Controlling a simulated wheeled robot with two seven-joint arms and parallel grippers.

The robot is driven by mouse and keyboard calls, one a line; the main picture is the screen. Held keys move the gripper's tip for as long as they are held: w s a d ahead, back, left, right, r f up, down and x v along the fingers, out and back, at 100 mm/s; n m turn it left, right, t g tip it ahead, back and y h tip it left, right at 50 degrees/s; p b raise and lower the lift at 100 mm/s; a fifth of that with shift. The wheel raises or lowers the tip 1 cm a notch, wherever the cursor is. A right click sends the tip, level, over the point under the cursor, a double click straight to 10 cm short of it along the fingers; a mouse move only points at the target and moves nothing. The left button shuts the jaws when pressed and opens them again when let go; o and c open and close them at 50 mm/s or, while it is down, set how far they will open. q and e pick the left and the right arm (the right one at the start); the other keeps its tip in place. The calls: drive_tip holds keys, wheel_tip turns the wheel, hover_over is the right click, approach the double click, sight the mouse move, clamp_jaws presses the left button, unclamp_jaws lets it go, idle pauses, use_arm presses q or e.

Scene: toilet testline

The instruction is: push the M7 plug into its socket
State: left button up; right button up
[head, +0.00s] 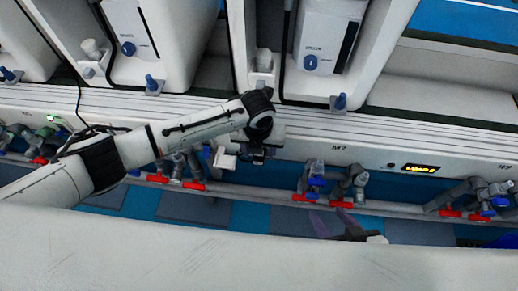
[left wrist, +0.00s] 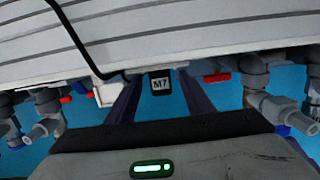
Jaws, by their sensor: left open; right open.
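The M7 plug (left wrist: 161,84) is a small dark block with a white-edged M7 label, in the left wrist view. It sits between the two purple fingers of my left gripper (left wrist: 160,76), under the edge of the white ribbed rail. The fingers stand apart with gaps on both sides of the plug. In the head view my left gripper (head: 259,154) is at the panel front, left of the printed M7 mark (head: 338,147). The socket opening is not visible. My right gripper (head: 336,222) is open and empty at the lower middle, below the pipes.
A white box (left wrist: 107,92) is left of the plug, and a black cable (left wrist: 75,35) runs down nearby. Grey pipes with red and blue valves (head: 313,187) line the panel's lower front. White toilet units (head: 325,35) stand above. A lit display (head: 420,169) is to the right.

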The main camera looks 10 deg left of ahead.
use_arm(q)
drive_tip(key=shift+s+r+p, duration=0.1)
drive_tip(key=shift+r+p, duration=0.35)
drive_tip(key=shift+r, duration=0.45)
wheel_tip(320, 180, up, 8)
drive_tip(key=s+p, duration=0.1)
drive_tip(key=p, duration=0.1)
drive_tip(key=shift+s+r, duration=0.2)
drive_tip(key=shift+r, duration=0.05)
use_arm(e)
wheel_tip(320, 180, up, 2)
drive_tip(key=shift+s+r, duration=0.15)
drive_tip(key=shift+r, duration=0.1)
